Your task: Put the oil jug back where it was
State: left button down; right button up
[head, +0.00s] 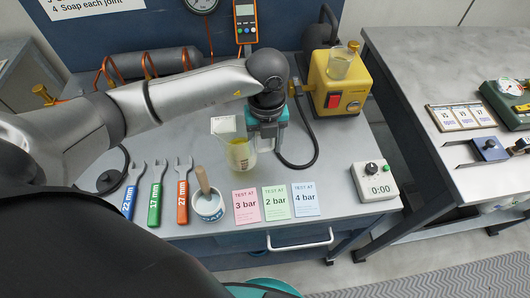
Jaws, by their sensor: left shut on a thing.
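The oil jug (238,155) is a clear vessel with yellow oil in it, near the middle of the grey bench. My left gripper (256,148) comes down from above, with teal jaws shut on the jug at its right side. The jug looks roughly upright. I cannot tell whether its base touches the bench. A small white card (222,125) shows just behind the jug, partly hidden by it. My right gripper is not visible.
A yellow pump (338,82) with a hose stands at the back right. Coloured wrenches (155,195), a cup with a brush (207,205), test cards (276,202) and a timer (373,181) line the front. A grey cylinder (150,63) lies behind. Bench right of the jug is fairly clear.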

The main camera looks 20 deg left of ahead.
aim_at(265, 150)
pick_arm(q)
jog(key=shift+f+b, duration=0.3)
jog(key=shift+f, duration=1.5)
jog(key=shift+f, duration=0.15)
jog(key=shift+c, duration=0.9)
grip_release()
jog(key=shift+r, duration=0.25)
notch_tip(265, 150, up, 12)
jog(key=shift+f+p, duration=0.1)
jog(key=shift+p, duration=0.9)
